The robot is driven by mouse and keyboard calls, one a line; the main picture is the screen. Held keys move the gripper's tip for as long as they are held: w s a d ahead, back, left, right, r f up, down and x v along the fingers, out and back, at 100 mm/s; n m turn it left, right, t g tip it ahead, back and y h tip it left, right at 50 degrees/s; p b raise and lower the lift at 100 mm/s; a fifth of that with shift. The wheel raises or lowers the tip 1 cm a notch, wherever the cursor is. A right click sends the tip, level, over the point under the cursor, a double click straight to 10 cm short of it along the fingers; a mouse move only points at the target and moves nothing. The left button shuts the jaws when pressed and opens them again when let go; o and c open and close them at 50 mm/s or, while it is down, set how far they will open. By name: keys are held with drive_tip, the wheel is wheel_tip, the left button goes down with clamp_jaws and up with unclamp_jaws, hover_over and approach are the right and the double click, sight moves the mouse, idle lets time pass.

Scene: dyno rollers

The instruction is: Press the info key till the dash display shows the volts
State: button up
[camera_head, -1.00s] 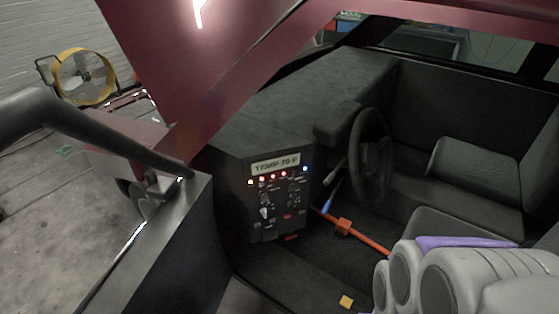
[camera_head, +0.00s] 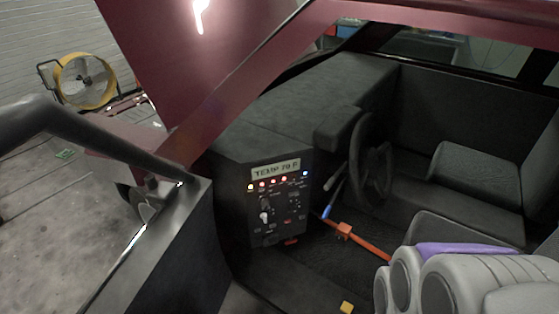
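The dash display (camera_head: 276,169) sits at the top of the black panel (camera_head: 258,218) and reads what looks like "TEMP 70 F". Below it is a row of small lit buttons or lamps (camera_head: 273,181), yellow, several red, and blue at the right end. Their labels are too small to read, so I cannot tell which one is the info key. My grey and purple arm (camera_head: 468,280) fills the lower right corner. My gripper is not clearly visible; I cannot make out its fingers.
An orange bar with a blue end (camera_head: 358,239) lies beside the panel, below the steering wheel (camera_head: 372,165). Black seats (camera_head: 478,175) are at the right. A small yellow block (camera_head: 346,307) is on the floor. The open door (camera_head: 165,245) stands at the left, and a yellow fan (camera_head: 86,80) is beyond it.

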clamp_jaws()
idle(1.3)
